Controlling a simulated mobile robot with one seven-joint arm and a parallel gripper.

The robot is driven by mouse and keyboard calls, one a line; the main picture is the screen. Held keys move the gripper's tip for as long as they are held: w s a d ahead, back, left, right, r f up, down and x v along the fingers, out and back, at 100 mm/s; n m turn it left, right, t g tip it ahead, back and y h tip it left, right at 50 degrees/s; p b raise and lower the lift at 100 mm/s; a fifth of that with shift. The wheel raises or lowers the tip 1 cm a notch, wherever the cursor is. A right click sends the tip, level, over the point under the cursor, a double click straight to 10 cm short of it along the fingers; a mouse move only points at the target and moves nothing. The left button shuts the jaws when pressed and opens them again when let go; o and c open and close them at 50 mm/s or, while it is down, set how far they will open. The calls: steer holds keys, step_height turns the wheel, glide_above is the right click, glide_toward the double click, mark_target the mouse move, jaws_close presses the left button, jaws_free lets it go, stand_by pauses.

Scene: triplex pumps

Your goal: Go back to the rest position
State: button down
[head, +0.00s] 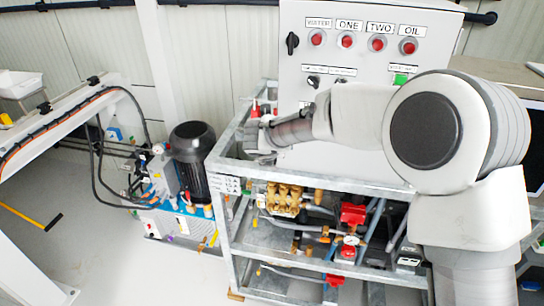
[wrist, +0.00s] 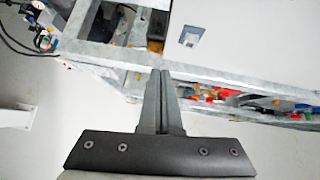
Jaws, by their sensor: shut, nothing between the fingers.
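My gripper (head: 262,157) shows in the head view at the upper left corner of a grey metal frame (head: 330,182), in front of the white control panel (head: 340,55). My arm comes in from the right and covers the lower right of the panel. In the wrist view my gripper (wrist: 161,72) has its two fingers together with nothing between them. The fingers point at a rail of the metal frame (wrist: 110,54); whether they touch it, I cannot tell.
The panel bears red lamps (head: 347,41), a black knob (head: 292,43) and a green button (head: 400,79). Brass pump parts (head: 285,199) and red valves (head: 352,213) sit inside the frame. A black motor (head: 192,160) stands at left. Bare floor (head: 110,260) lies at lower left.

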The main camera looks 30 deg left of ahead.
steer(key=v, duration=0.7)
steer(key=shift+s, duration=0.2)
steer(key=w+d+r+n+t+y, duration=0.1)
steer(key=w+d+r+n, duration=0.1)
steer(key=d+r+n, duration=0.3)
steer(key=w+d+r+n+t+y, duration=0.1)
steer(key=w+r+n+y, duration=0.15)
steer(key=r, duration=0.35)
steer(key=s+d+r+n, duration=0.3)
steer(key=d+r+n, duration=0.2)
steer(key=d+n, duration=0.4)
steer(key=s+d+f+n+g+h, duration=0.2)
steer(key=s+d+n, duration=0.5)
steer(key=d, duration=0.8)
steer(key=s+d+f+n+g+h, duration=0.2)
steer(key=s+d+f+n+h, duration=0.3)
steer(key=s+d, duration=0.8)
steer(key=d+f+n, duration=0.2)
steer(key=d, duration=0.1)
steer(key=shift+s+f+n+g+b, duration=0.2)
steer(key=shift+n+g+b, duration=0.1)
steer(key=shift+n+b, duration=0.1)
